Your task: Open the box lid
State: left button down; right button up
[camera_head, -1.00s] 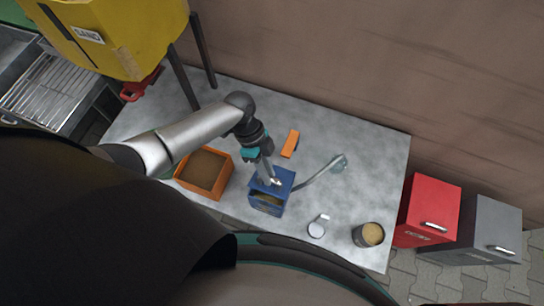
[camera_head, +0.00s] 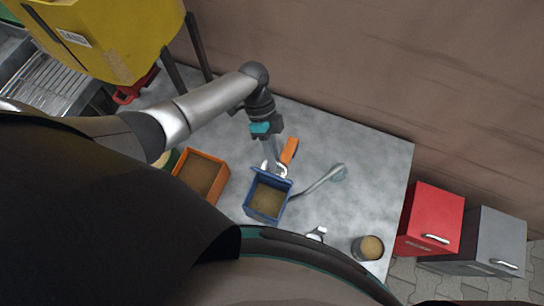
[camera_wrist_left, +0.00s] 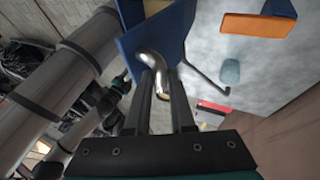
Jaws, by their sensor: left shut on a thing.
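The blue box (camera_head: 266,215) stands on the grey table, and its sand-coloured contents show from above. Its blue lid (camera_head: 272,178) is swung up along the far side of the box. My left gripper (camera_head: 274,166) is at the far side of the lid, with its fingers shut on the lid's shiny metal handle. In the left wrist view, the handle (camera_wrist_left: 151,62) sits between the fingertips of my left gripper (camera_wrist_left: 163,85), against the blue lid (camera_wrist_left: 172,28). My right gripper is not in view.
An orange open box (camera_head: 222,183) stands left of the blue box. An orange block (camera_head: 289,150) lies behind it, a long-handled tool (camera_head: 318,183) to its right. A cup (camera_head: 368,247) and a small pale item (camera_head: 316,234) are near the front edge. The table's right side is clear.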

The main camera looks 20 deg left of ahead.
pick_arm(q)
jog(key=shift+s+f, duration=0.2)
jog(key=shift+f, duration=0.15)
jog(key=shift+a, duration=0.1)
jog(key=c, duration=1.2)
grip_release()
jog(key=o, duration=0.4)
jog(key=shift+w+r, duration=0.1)
jog(key=shift+r, duration=0.05)
jog(key=shift+o, duration=0.2)
jog(key=shift+w+r, duration=0.1)
jog(key=v, duration=1.5)
